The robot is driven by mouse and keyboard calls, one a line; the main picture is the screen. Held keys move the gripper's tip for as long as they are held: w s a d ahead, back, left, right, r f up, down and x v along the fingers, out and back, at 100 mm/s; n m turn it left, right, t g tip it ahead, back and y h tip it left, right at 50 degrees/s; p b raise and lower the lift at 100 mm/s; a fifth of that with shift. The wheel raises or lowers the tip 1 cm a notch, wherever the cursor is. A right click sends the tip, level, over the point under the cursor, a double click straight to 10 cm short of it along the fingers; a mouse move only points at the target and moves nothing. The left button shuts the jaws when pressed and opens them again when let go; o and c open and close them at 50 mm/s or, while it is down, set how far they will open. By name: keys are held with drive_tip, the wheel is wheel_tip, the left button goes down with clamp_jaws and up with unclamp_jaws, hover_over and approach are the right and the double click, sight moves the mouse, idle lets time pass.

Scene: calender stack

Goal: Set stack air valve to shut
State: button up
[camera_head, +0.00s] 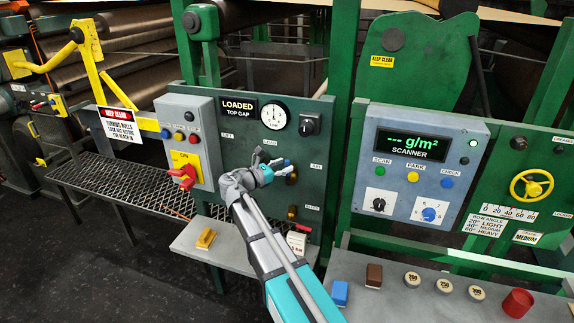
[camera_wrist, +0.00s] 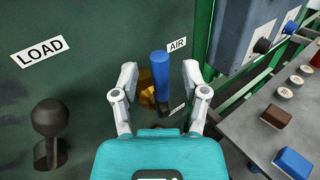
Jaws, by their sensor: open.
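The stack air valve shows in the wrist view as a blue lever handle (camera_wrist: 161,70) in front of a brass body (camera_wrist: 146,90), beside the AIR label (camera_wrist: 177,44). The handle looks upright in that view. A smaller label (camera_wrist: 177,110) near its lower end is too small to read. My gripper (camera_wrist: 160,76) is open, with one finger on each side of the handle and a visible gap on both sides. In the head view my gripper (camera_head: 270,168) is at the green panel and partly hides the valve (camera_head: 291,178), left of the AIR label (camera_head: 316,166).
A black ball-knob lever (camera_wrist: 50,118) stands left of my gripper under the LOAD label. A lower brass valve (camera_head: 292,212) sits below the air valve. A red switch (camera_head: 183,177) is left; the scanner box (camera_head: 420,165) and a shelf with several blocks are right.

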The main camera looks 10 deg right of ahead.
drive_tip(key=shift+x, duration=0.85)
drive_tip(key=shift+c, duration=0.2)
clamp_jaws()
